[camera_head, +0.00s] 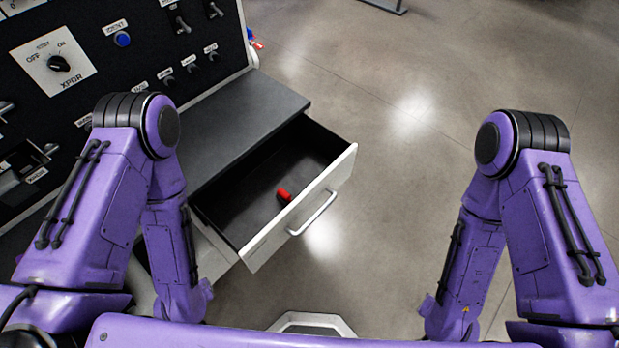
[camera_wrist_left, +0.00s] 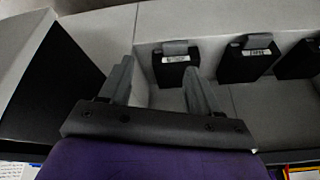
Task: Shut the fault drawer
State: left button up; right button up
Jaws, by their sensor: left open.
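The drawer (camera_head: 275,182) stands pulled out from under the dark grey ledge of the console. It has a white front (camera_head: 330,180) with a bar handle (camera_head: 314,213) and a dark inside. A small red object (camera_head: 284,195) lies in it. My left arm bends down at the left of the drawer, and its gripper is hidden in the head view. In the left wrist view my left gripper (camera_wrist_left: 155,80) is open, with nothing seen between its fingers. The drawer handle cannot be made out there. My right arm hangs at the right; its gripper is out of sight.
The console panel (camera_head: 100,60) with knobs and switches rises at the upper left. The dark ledge (camera_head: 250,115) lies above the drawer. Open floor (camera_head: 420,150) spreads to the right. In the left wrist view, black labelled blocks (camera_wrist_left: 247,62) sit in a pale grey tray beyond the fingers.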

aim_at(310, 161)
jog(key=u, duration=0.85)
jog(key=k, duration=1.25)
jog(key=z, duration=0.85)
